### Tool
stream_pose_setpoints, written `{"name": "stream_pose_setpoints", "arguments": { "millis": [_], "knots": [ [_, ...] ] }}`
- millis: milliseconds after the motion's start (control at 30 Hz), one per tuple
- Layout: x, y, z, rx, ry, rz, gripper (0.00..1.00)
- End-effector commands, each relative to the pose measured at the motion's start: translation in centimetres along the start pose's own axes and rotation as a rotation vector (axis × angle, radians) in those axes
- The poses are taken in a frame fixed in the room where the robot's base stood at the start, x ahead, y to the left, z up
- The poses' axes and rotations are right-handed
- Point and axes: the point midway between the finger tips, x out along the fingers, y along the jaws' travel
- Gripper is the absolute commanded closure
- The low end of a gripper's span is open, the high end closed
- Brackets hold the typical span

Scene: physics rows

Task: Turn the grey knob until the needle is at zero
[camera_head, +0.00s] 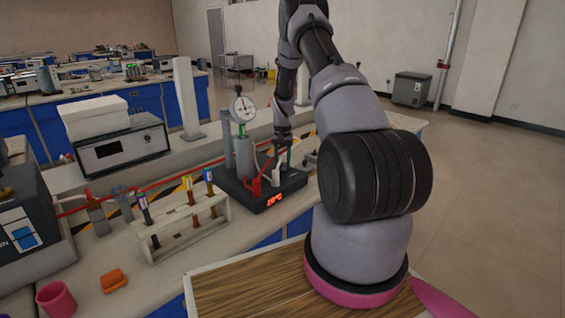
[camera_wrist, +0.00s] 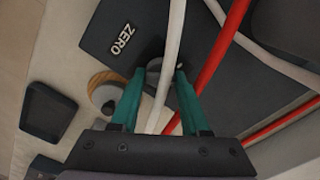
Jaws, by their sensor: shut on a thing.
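The grey knob (camera_wrist: 155,72) sits on a dark panel (camera_wrist: 110,45) marked ZERO in the wrist view. My gripper (camera_wrist: 155,78) is shut on it, with one green finger on each side. A white cable crosses in front and hides part of the knob. In the head view my gripper (camera_head: 283,145) reaches down over the dark base unit (camera_head: 235,187), which has a red lit display; the knob cannot be made out there. The round white dial (camera_head: 243,108) stands above the base on a grey column. Its needle is too small to read surely.
A red cable (camera_wrist: 210,65) runs close beside my right finger. A rack of tubes (camera_head: 185,228) stands left of the base unit, with a white-topped box (camera_head: 115,145) behind it. An orange block (camera_head: 114,281) and pink cup (camera_head: 56,299) lie at front left.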

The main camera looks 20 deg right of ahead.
Motion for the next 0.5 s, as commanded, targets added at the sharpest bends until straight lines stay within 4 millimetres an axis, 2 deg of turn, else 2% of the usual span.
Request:
{"name": "stream_pose_setpoints", "arguments": {
  "millis": [200, 233, 267, 300, 500],
  "knots": [
    [-0.07, -0.01, -0.07, 0.001, 0.002, 0.0, 1.0],
    [-0.07, 0.0, -0.07, 0.001, 0.002, 0.0, 0.43],
    [-0.07, 0.0, -0.06, 0.001, 0.001, 0.0, 0.32],
    [-0.07, 0.0, -0.06, 0.002, 0.001, 0.0, 0.24],
    [-0.04, 0.0, -0.03, 0.002, 0.001, 0.0, 0.24]
  ]
}}
